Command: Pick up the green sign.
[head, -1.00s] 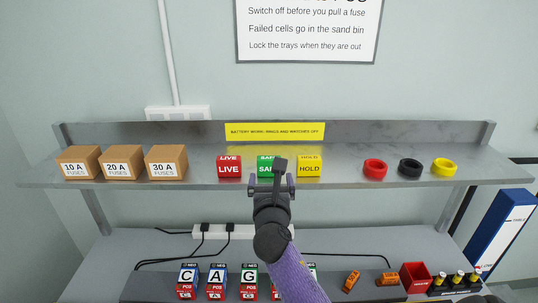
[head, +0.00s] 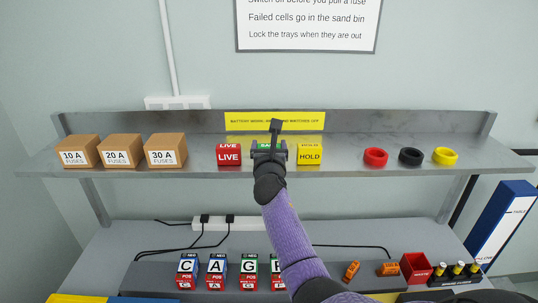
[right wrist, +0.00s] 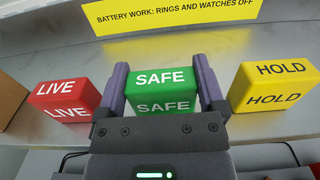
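The green sign, a block reading SAFE, stands on the grey shelf between the red LIVE block and the yellow HOLD block. In the right wrist view the green sign (right wrist: 161,91) sits between the two purple fingers of my right gripper (right wrist: 160,70), one finger on each side. The fingers are spread and close to its sides; firm contact does not show. In the head view my right gripper (head: 269,147) hides most of the green sign (head: 263,146). My left gripper is not in view.
The red LIVE block (head: 229,155) and yellow HOLD block (head: 310,155) stand close on either side. Fuse boxes (head: 120,151) are at the shelf's left. Red, black and yellow rings (head: 410,156) are at its right. Batteries and a red bin (head: 414,268) are below.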

